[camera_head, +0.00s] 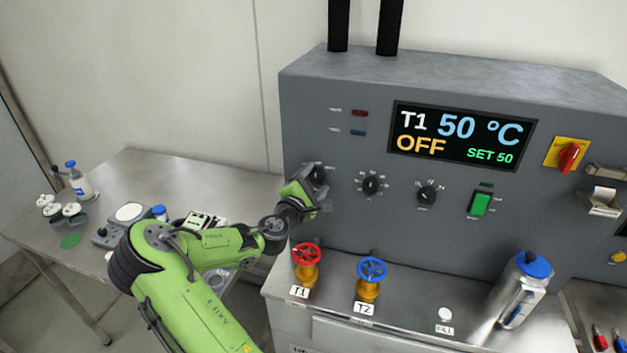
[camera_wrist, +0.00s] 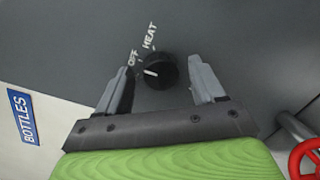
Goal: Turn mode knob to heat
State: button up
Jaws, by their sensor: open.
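The mode knob (camera_wrist: 160,72) is a black round knob on the grey panel, with the words OFF and HEAT printed beside it. Its white mark points to the left, on the OFF side. In the head view the knob (camera_head: 317,171) is partly hidden by my gripper (camera_head: 318,190). In the wrist view my gripper (camera_wrist: 161,84) is open, with one finger on each side of the knob and visible gaps between. I cannot tell how far the fingertips are from the panel. The display (camera_head: 461,136) reads T1 50 °C, OFF, SET 50.
Two more black knobs, the left one (camera_head: 371,185) and the right one (camera_head: 427,195), sit to the right. A red valve (camera_head: 306,256) and a blue valve (camera_head: 371,270) stand below the panel. A steel bottle (camera_head: 520,290) stands at right. A side table (camera_head: 125,165) holds small items.

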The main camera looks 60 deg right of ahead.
jog(key=c, duration=1.1)
jog(key=shift+o, duration=0.2)
jog(key=shift+f+m, duration=0.1)
jog(key=shift+m, duration=0.3)
jog(key=m+b, duration=0.3)
jog(key=m, duration=0.1)
jog(key=shift+s+y, duration=0.1)
jog(key=shift+y, duration=0.2)
jog(key=shift+m+t+y+b, duration=0.3)
jog(key=shift+m+b, duration=1.55)
jog(key=shift+m, duration=0.45)
jog(key=o, duration=1.1)
jog(key=shift+c, duration=0.2)
